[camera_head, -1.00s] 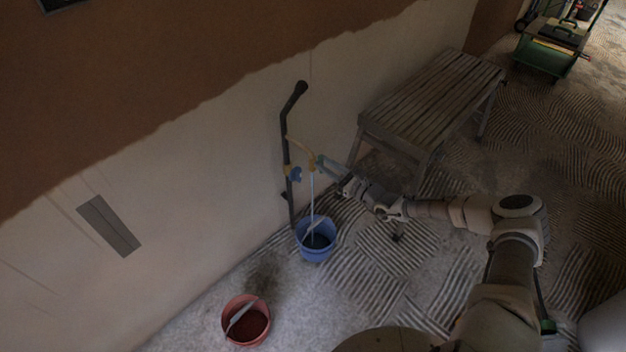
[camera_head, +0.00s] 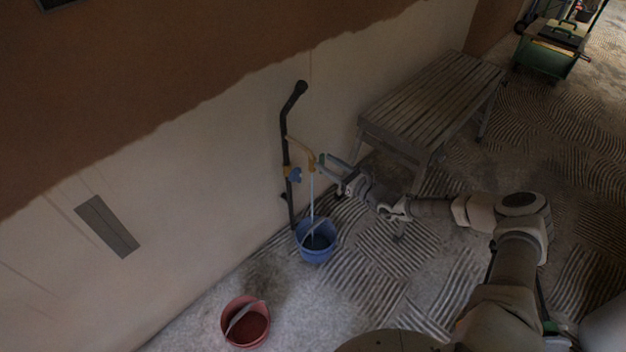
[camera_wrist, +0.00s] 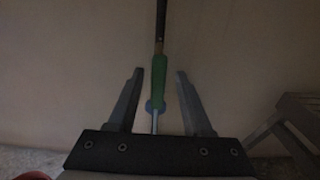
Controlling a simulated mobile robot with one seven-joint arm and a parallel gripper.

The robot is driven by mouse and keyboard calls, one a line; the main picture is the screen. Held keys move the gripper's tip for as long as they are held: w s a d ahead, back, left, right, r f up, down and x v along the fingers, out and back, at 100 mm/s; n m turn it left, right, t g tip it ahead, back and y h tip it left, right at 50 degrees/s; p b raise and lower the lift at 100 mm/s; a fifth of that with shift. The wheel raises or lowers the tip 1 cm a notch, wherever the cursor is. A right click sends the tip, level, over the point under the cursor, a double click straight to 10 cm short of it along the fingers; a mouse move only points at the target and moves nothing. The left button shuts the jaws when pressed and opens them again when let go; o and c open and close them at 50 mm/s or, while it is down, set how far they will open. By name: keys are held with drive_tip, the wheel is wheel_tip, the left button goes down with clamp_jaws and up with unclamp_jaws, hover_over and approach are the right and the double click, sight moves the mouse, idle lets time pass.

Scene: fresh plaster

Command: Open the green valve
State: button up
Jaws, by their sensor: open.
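The green valve (camera_wrist: 159,78) shows in the wrist view as an upright green handle, between my two fingers and apart from both. In the head view the green valve (camera_head: 321,161) is a small patch at the yellow spout on the wall pipe. My gripper (camera_head: 334,176) is open and empty just right of it; in the wrist view its fingers (camera_wrist: 159,73) stand on either side of the handle. A thin pale stream (camera_head: 312,195) falls from the spout into a blue bucket (camera_head: 317,251). A blue fitting (camera_head: 293,174) sits on the pipe.
The dark pipe (camera_head: 284,135) runs up the plastered wall. A slatted wooden bench (camera_head: 435,95) stands right of it, close behind my gripper. A red bucket (camera_head: 240,342) stands on the floor at front left. A green cart (camera_head: 540,62) is far right.

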drive_tip(key=p+v, duration=0.3)
drive_tip(key=v, duration=0.8)
drive_tip(key=shift+s+d+p, duration=0.2)
drive_tip(key=shift+s+p, duration=0.1)
drive_tip(key=shift+p, duration=0.1)
drive_tip(key=shift+r, duration=0.15)
drive_tip(key=s+a+r+n+g+h, duration=0.1)
drive_tip(key=s+r+n+g+h, duration=0.2)
drive_tip(key=s+r+n+g, duration=0.5)
drive_tip(key=s+a+r+n+g+h, duration=0.1)
drive_tip(key=s+r+n+g+h, duration=0.15)
drive_tip(key=r+n, duration=0.75)
drive_tip(key=s+d+r+n+t+h, duration=0.2)
drive_tip(key=s+d+r+n+h, duration=0.2)
drive_tip(key=s+r, duration=0.6)
drive_tip(key=s+d+r+n+t+h, duration=0.3)
drive_tip(key=s+d+r+h, duration=0.1)
drive_tip(key=s+r, duration=0.7)
drive_tip(key=shift+d+r+n+h, duration=0.35)
drive_tip(key=shift+d+r+n, duration=0.1)
drive_tip(key=shift+r, duration=0.25)
drive_tip(key=shift+w, duration=0.15)
